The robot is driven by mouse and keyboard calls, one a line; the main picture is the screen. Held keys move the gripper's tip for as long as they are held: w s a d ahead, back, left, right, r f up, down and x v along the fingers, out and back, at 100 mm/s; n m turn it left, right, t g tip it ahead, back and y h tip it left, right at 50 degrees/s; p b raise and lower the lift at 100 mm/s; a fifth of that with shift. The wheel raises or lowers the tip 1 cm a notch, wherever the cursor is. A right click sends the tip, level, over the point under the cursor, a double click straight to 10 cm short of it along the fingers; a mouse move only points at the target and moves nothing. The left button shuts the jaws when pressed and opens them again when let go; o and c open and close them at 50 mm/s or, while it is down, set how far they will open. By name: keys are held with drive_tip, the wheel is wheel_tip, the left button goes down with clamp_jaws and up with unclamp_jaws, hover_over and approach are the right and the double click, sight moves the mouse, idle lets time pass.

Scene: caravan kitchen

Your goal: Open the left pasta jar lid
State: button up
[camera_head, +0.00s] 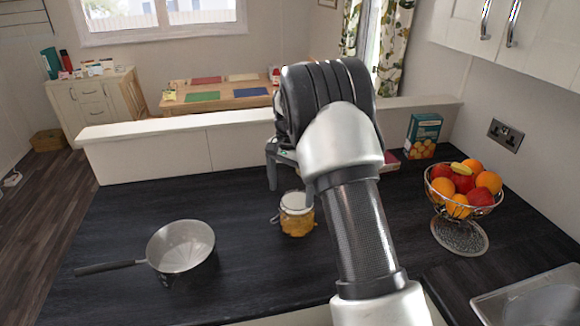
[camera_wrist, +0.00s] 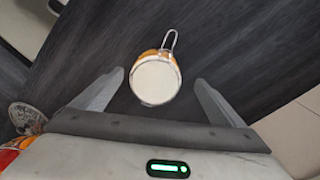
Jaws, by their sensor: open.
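A glass pasta jar (camera_head: 297,222) with orange-yellow contents stands upright on the dark worktop, left of my arm. Its pale round lid (camera_head: 296,202) is on top and looks closed. In the wrist view the lid (camera_wrist: 155,80) is seen from above, with a wire clasp (camera_wrist: 169,40) sticking out on the far side. My gripper (camera_head: 272,165) is above the jar in the head view, partly hidden by my arm. In the wrist view my gripper (camera_wrist: 158,80) is open, with one finger on either side of the lid and apart from it. Only one jar shows.
A saucepan (camera_head: 181,246) stands on the worktop to the left, its handle pointing left. A wire fruit bowl (camera_head: 462,210) stands at the right, and a teal box (camera_head: 423,135) by the low back wall. The worktop between pan and jar is clear.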

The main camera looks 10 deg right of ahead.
sight(289, 200)
wheel_tip(289, 200, up, 16)
drive_tip(key=shift+w+a+r, duration=0.15)
drive_tip(key=shift+r, duration=0.1)
